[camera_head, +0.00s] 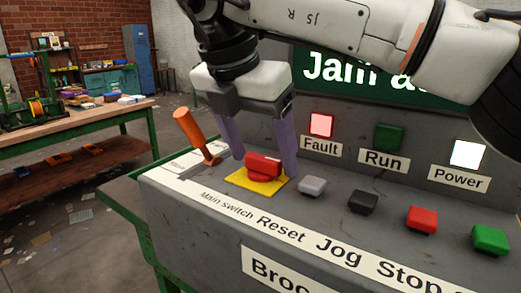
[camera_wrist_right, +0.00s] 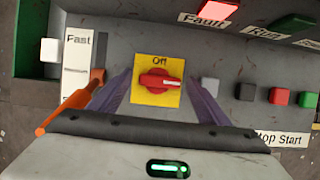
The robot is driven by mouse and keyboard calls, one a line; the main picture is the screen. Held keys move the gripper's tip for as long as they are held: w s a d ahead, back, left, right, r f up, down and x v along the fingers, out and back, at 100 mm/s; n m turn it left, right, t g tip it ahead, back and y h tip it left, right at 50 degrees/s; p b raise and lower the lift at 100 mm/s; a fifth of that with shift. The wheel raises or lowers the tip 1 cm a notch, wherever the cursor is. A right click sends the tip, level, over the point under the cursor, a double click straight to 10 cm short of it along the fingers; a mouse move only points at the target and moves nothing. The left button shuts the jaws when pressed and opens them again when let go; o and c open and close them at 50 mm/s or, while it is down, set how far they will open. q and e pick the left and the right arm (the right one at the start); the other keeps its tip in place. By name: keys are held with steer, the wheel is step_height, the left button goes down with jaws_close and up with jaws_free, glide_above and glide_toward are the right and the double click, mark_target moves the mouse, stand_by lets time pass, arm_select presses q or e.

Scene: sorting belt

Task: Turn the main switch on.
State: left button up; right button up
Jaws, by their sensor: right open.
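The main switch is a red rotary knob (camera_head: 263,166) on a yellow plate (camera_head: 243,181) on the grey control panel. In the right wrist view the knob (camera_wrist_right: 160,82) has its white mark pointing right, and the plate (camera_wrist_right: 143,97) reads "Off" at its top. My right gripper (camera_head: 262,165) points down with its purple fingers open, one on each side of the knob. In the wrist view gaps show between the knob and both fingers. My left gripper is not in view.
An orange lever (camera_head: 190,134) stands close to the left of my right gripper. Grey (camera_head: 312,185), black (camera_head: 362,201), red (camera_head: 422,218) and green (camera_head: 490,238) buttons run to the right. The Fault lamp (camera_head: 321,124) and Power lamp (camera_head: 467,153) are lit; Run (camera_head: 389,137) is dark.

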steer(key=p+v, duration=0.1)
steer(key=v, duration=0.9)
steer(key=shift+r+p, duration=0.2)
steer(key=shift+p, duration=0.2)
